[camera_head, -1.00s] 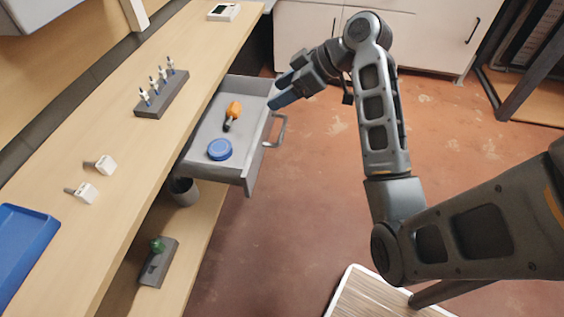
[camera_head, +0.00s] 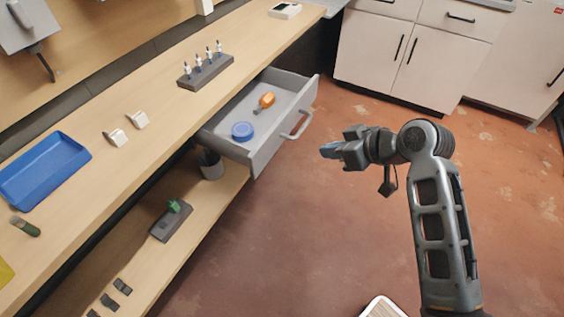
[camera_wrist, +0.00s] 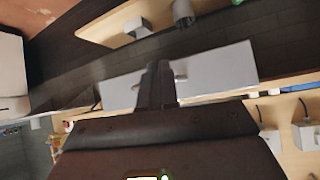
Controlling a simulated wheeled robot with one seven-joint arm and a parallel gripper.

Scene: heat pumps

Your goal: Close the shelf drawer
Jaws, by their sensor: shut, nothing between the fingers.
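The grey shelf drawer (camera_head: 274,150) is pulled out from under the wooden workbench in the head view. It holds an orange-handled tool (camera_head: 265,101) and a blue round lid (camera_head: 242,131). Its bar handle (camera_head: 298,124) is on the front panel. In the wrist view, the dark fingers (camera_wrist: 157,84) show in front of the light grey drawer front (camera_wrist: 215,72).
The workbench (camera_head: 150,92) carries a blue tray (camera_head: 45,170), a holder with several small tubes (camera_head: 205,71) and white parts. A lower shelf (camera_head: 200,205) holds a grey cup (camera_head: 211,165). White cabinets (camera_head: 395,50) stand behind. The floor between is clear.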

